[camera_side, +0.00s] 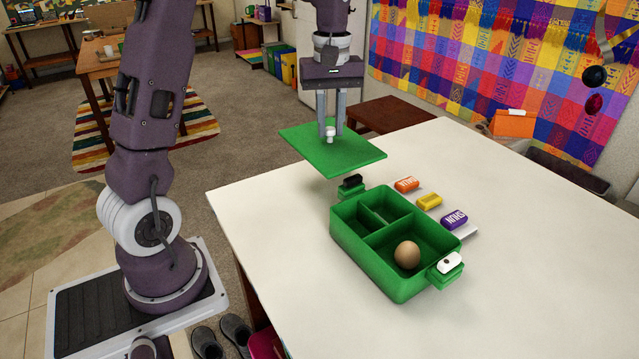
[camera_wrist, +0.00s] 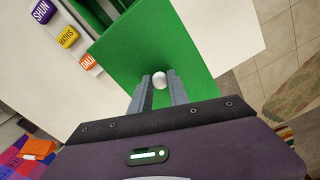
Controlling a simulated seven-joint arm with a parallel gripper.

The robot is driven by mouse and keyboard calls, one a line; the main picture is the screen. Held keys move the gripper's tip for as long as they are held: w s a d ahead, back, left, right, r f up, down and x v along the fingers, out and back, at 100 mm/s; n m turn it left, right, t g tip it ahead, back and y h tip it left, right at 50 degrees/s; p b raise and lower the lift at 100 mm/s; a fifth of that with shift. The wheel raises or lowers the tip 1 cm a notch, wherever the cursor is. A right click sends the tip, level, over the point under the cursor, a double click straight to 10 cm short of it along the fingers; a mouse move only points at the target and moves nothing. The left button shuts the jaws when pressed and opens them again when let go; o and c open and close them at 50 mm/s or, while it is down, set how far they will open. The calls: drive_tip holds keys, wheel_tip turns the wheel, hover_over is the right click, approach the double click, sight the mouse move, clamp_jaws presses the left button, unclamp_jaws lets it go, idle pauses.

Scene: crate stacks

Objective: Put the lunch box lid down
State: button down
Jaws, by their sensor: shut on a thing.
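The green lunch box lid (camera_side: 352,155) is a flat square plate with a small white knob (camera_side: 330,133). My gripper (camera_side: 330,130) is shut on the knob and holds the lid in the air, roughly level, by the table's far left corner. The wrist view shows the knob (camera_wrist: 160,80) between the two fingers, with the lid (camera_wrist: 185,45) beyond. The open green lunch box (camera_side: 345,222) stands on the white table in front of the lid, apart from it. It has several compartments; a brown egg (camera_side: 407,255) lies in the large front one.
Orange (camera_side: 406,184), yellow (camera_side: 429,201) and purple (camera_side: 454,219) name blocks lie in a row right of the box. Black (camera_side: 352,181) and white (camera_side: 450,263) pieces sit at the box's ends. The white table (camera_side: 520,270) is clear at the right and front left.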

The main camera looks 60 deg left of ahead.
sight(316, 136)
drive_tip(key=a, duration=0.1)
drive_tip(key=s+a+f, duration=0.1)
drive_tip(key=a, duration=0.1)
drive_tip(key=shift+s+a+f, duration=0.1)
drive_tip(key=shift+s+a, duration=0.05)
drive_tip(key=shift+a, duration=0.05)
wheel_tip(316, 136, down, 10)
drive_tip(key=shift+a+r, duration=0.1)
drive_tip(key=shift+a, duration=0.05)
drive_tip(key=c, duration=1.3)
unclamp_jaws()
drive_tip(key=shift+o, duration=0.2)
